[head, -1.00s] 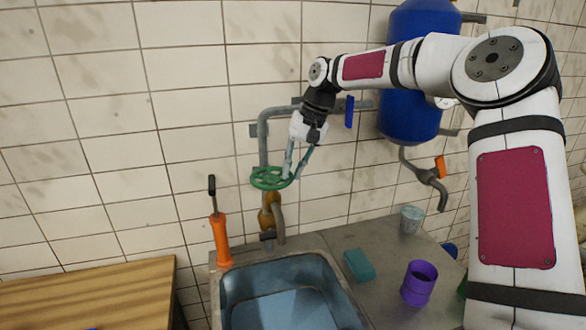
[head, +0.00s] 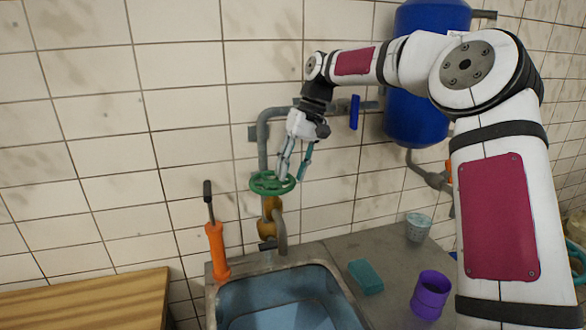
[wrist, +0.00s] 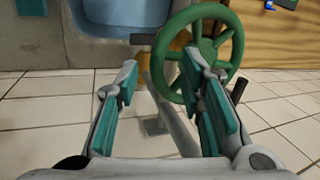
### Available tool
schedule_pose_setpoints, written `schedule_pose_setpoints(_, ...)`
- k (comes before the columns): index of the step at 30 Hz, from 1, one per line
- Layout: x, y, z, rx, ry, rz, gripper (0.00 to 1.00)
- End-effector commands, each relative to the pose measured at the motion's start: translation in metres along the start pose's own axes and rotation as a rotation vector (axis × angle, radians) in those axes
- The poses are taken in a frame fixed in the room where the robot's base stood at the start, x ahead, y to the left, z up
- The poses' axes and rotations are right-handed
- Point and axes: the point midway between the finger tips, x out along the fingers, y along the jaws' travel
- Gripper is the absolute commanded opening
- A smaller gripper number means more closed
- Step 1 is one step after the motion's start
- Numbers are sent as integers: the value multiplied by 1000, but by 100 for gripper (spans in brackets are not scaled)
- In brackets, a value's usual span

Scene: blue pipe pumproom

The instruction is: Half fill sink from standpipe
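The standpipe is a grey wall pipe (head: 263,140) with a green handwheel (head: 258,187) above a brass valve body (head: 268,229). Its short grey spout (head: 281,236) hangs over the back edge of the blue-lined sink (head: 285,305). Only the sink's back part shows, and I cannot tell whether water is in it. My gripper (head: 293,177) is at the handwheel's right side, pointing down. In the wrist view my gripper (wrist: 160,75) has its fingers apart with nothing held between them. The spoked handwheel (wrist: 181,30) is just beyond the right finger, which overlaps its rim; contact is unclear.
An orange-handled tool (head: 217,250) stands at the sink's back left corner. A teal sponge (head: 366,277), purple cup (head: 430,294) and pale cup (head: 418,227) stand on the right counter. A wooden top (head: 85,300) is at left. A blue tank (head: 418,125) hangs behind my arm.

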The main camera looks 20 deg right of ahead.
Motion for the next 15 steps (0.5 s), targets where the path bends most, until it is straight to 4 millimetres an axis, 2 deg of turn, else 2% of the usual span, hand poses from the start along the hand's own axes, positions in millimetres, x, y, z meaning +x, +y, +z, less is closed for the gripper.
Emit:
schedule_pose_setpoints(9, -5, 0, 0, 0, 2, 1, 36)
schedule_pose_setpoints(11, -10, 0, 0, 1, 2, 1, 36)
schedule_pose_setpoints(15, -33, -1, 0, -1, 5, 2, 36)
